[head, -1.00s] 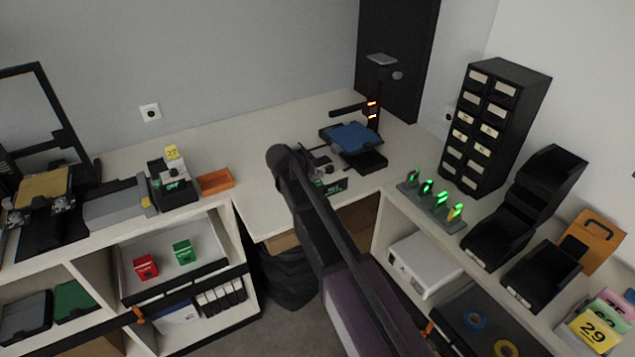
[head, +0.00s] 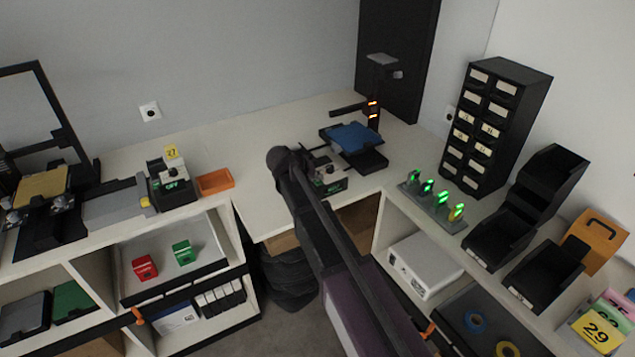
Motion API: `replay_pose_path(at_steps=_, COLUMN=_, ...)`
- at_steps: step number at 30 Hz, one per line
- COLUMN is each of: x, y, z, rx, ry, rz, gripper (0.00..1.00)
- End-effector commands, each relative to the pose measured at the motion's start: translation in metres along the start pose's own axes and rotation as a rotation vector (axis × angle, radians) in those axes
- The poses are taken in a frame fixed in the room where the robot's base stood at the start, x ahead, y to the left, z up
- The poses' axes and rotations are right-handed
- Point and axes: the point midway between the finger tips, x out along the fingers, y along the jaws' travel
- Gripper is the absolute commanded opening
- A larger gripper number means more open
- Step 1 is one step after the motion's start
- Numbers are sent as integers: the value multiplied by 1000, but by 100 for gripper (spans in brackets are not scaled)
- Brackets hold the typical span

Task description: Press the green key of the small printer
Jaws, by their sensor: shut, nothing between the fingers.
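A small dark device with a pale top and a lit green readout, which looks like the small printer (head: 329,180), stands near the front edge of the back counter. Its left side is hidden behind my arm. Its green key is too small to tell apart. My gripper (head: 308,164) is at the end of my dark arm, close to the device's left side and largely hidden by the arm. It is shut and empty. I cannot tell whether it touches the device. A similar device (head: 172,188) with a yellow 27 tag and green readout stands further left.
A scale-like stand with a blue tray (head: 354,138) is just behind the device. An orange tray (head: 215,182) lies to the left. A rack of green-lit items (head: 435,201) and a black drawer tower (head: 502,125) stand to the right. The counter between orange tray and arm is clear.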

Motion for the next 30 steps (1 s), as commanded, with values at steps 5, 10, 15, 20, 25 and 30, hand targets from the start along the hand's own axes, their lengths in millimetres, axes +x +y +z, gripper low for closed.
replay_pose_path(at_steps=5, x=2, y=-1, z=1, rx=0, ry=0, rz=0, gripper=0)
replay_pose_path(at_steps=10, x=3, y=-2, z=2, rx=0, ry=0, rz=0, gripper=0)
replay_pose_path(at_steps=15, x=4, y=-2, z=2, rx=0, ry=0, rz=0, gripper=0)
replay_pose_path(at_steps=20, x=5, y=-3, z=3, rx=0, ry=0, rz=0, gripper=0)
replay_pose_path(at_steps=25, x=6, y=-3, z=4, rx=1, ry=-1, rz=0, gripper=0)
replay_pose_path(at_steps=30, x=6, y=-4, z=4, rx=1, ry=-1, rz=0, gripper=0)
